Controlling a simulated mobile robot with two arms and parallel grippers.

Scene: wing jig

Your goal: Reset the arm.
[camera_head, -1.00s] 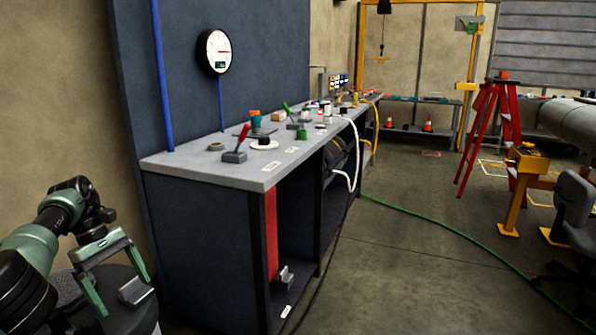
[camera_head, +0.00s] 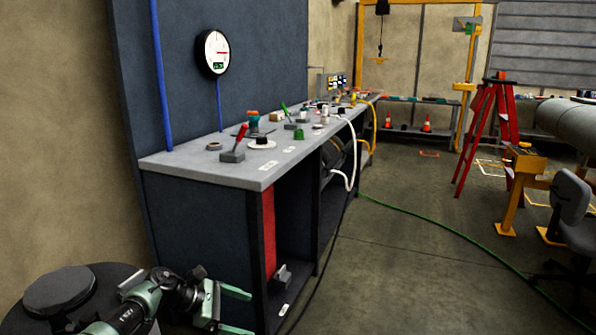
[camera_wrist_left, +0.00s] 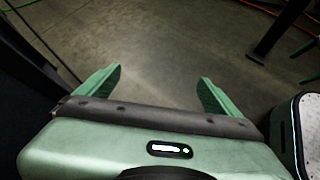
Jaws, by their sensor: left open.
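My left gripper (camera_head: 236,311) is at the bottom of the head view, low in front of the workbench's near end. Its two green fingers are spread apart and point to the right. In the left wrist view the left gripper (camera_wrist_left: 158,85) is open with nothing between its fingers, and bare grey floor lies beyond them. My right gripper is in neither current view.
A grey-topped workbench (camera_head: 190,171) with levers and small parts stands just beyond the gripper. A green hose (camera_head: 430,220) crosses the floor to the right. A red stepladder (camera_head: 487,130) and an office chair (camera_head: 572,200) stand farther right.

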